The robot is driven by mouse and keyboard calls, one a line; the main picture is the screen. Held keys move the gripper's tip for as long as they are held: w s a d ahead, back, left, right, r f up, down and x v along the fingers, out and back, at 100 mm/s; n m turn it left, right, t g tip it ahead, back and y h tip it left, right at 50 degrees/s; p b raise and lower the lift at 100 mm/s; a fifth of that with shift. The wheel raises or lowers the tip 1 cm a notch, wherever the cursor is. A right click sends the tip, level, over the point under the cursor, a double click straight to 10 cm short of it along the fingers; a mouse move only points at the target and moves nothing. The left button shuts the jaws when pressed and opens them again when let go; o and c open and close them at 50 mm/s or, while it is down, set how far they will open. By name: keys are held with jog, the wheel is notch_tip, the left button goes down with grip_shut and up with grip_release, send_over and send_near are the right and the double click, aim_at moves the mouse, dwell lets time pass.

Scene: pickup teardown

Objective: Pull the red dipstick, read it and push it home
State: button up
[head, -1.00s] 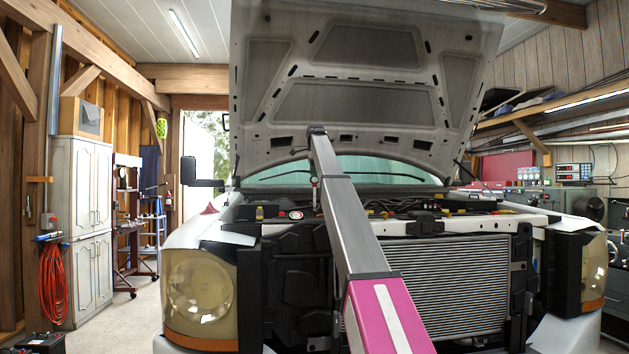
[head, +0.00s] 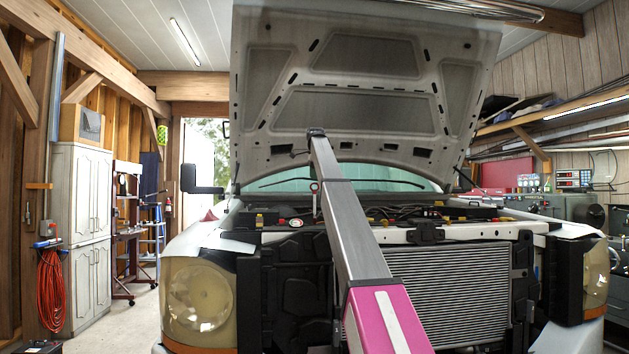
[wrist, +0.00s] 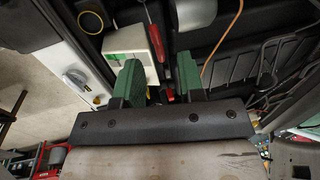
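In the head view a small red ring on a thin pale stem (head: 314,187) stands upright at the front of the engine bay, just left of my arm; it looks like the dipstick. My gripper (wrist: 158,61) shows in the wrist view with its two green fingers apart. A slim red piece (wrist: 157,43) shows in the gap between the fingers, with more red lower down. I cannot tell whether this is the dipstick or how far beyond the fingertips it lies. No contact is visible. In the head view the gripper cannot be made out.
The raised hood (head: 350,105) hangs over the bay. The radiator (head: 450,295) and headlamp (head: 200,295) face me. In the wrist view a white box with a green label (wrist: 130,45) lies close by the left finger, and an orange cable (wrist: 220,45) runs at the right.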

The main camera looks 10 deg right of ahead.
notch_tip(320, 180, up, 9)
jog(key=s, duration=0.1)
jog(key=shift+s+f, duration=0.2)
jog(key=shift+s, duration=0.15)
